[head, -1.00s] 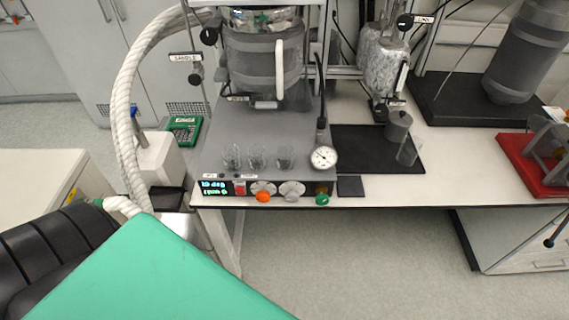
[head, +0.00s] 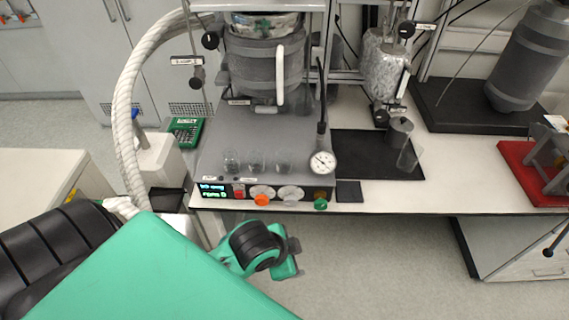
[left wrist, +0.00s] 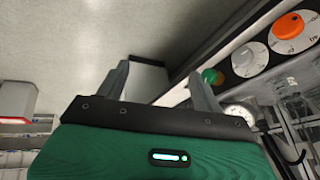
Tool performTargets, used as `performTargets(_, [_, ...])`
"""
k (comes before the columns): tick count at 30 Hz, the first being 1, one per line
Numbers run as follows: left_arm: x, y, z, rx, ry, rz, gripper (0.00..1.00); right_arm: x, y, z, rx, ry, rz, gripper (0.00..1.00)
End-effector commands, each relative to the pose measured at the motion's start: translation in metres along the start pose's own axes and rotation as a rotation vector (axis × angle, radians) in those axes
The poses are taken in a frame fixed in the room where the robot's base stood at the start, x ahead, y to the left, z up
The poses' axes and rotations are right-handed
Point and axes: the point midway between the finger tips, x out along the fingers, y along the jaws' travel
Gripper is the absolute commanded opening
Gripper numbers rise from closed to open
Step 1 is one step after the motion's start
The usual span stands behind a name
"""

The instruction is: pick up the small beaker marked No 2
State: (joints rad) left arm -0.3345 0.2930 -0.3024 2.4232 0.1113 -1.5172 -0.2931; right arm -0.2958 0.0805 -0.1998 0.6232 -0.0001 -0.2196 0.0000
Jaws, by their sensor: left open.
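Three small clear glass beakers stand in a row on the grey base of the reactor: a left one (head: 231,161), a middle one (head: 256,161) and a right one (head: 284,162). I cannot read which is marked No 2. My left gripper (left wrist: 160,82) shows in the left wrist view with its two fingers spread apart and nothing between them. My right gripper is out of view.
The front panel has an orange knob (head: 262,200) and a green knob (head: 321,204). A pressure gauge (head: 322,162) stands right of the beakers. The reactor vessel (head: 262,65) rises behind them. A black mat (head: 350,160) lies to the right. The floor before the table is clear.

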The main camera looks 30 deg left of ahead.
Motion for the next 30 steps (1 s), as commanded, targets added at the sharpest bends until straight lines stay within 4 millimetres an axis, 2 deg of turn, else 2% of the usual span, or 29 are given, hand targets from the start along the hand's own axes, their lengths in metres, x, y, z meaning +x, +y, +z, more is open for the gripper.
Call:
performTargets(1, [-0.003, -0.005, -0.014, 0.095, 0.029, -0.006, 0.68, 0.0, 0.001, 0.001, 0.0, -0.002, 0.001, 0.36])
performTargets(6, [-0.006, -0.013, -0.056, 0.462, 0.107, -0.022, 0.68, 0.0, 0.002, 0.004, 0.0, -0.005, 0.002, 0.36])
performTargets(9, [-0.006, -0.02, -0.076, 0.704, 0.134, -0.04, 0.68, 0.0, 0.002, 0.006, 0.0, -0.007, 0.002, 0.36])
performTargets(13, [-0.005, -0.035, -0.093, 1.009, 0.139, -0.07, 0.68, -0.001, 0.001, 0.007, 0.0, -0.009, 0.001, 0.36])
performTargets(20, [-0.006, -0.076, -0.102, 1.498, 0.071, -0.112, 0.68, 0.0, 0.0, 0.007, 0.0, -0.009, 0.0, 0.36])
performTargets(26, [-0.013, -0.133, -0.093, 1.853, -0.053, -0.119, 0.68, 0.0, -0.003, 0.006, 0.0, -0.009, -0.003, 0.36])
performTargets(30, [-0.023, -0.178, -0.081, 2.048, -0.156, -0.102, 0.68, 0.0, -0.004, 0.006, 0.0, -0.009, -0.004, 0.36])
